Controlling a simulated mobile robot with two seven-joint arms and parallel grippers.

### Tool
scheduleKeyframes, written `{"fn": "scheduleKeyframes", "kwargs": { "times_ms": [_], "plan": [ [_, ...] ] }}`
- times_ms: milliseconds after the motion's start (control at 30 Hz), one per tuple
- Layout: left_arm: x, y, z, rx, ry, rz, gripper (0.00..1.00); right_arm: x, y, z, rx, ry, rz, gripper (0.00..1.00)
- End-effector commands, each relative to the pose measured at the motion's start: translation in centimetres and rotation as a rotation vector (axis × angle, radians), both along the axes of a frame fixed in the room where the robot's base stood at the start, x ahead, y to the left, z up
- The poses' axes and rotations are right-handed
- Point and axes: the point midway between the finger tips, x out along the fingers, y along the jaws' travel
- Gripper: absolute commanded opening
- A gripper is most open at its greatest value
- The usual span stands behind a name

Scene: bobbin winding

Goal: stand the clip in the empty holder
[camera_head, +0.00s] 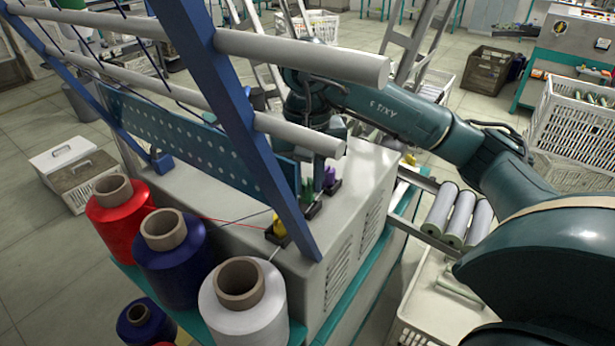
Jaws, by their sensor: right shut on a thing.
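My right gripper (318,168) points down over the machine's top, partly hidden behind a white bar and the blue post. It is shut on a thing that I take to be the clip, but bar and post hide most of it. Just below stand a green clip (307,191) and a purple clip (330,178), close beside the fingers. A yellow clip (279,227) stands in a dark holder (273,238) nearer me. Another dark holder (313,211) is at the green clip's foot. I cannot tell which holder is empty. My left gripper is out of view.
White bars (300,57) and a slanted blue post (228,95) cross in front of the machine top (352,205). Red (118,215), blue (172,258) and white (243,303) thread cones stand at the near left. Thin threads run toward the yellow clip. Grey rolls (460,218) lie at right.

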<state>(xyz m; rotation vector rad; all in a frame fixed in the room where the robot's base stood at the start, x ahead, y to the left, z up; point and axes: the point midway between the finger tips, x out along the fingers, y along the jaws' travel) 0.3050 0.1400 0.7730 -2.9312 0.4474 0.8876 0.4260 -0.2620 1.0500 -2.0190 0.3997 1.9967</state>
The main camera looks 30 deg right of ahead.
Motion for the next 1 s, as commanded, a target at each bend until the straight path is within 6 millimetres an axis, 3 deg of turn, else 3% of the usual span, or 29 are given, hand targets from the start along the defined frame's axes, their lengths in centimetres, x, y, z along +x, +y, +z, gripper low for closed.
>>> {"fn": "scheduleKeyframes", "kwargs": {
  "times_ms": [100, 833, 867, 1000],
  "plan": [
    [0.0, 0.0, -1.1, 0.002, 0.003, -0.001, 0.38, 0.0, 0.0, -0.6, 0.0, 0.0, 0.0, 0.02],
    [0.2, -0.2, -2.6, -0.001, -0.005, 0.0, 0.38, 0.0, 0.0, -2.3, 0.0, 0.0, 0.0, 0.02],
    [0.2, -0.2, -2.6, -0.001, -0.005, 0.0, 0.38, 0.0, 0.0, -2.3, 0.0, 0.0, 0.0, 0.21],
    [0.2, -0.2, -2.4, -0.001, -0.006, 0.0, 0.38, 0.0, 0.0, -2.4, 0.0, 0.0, 0.0, 0.33]
  ]
}}
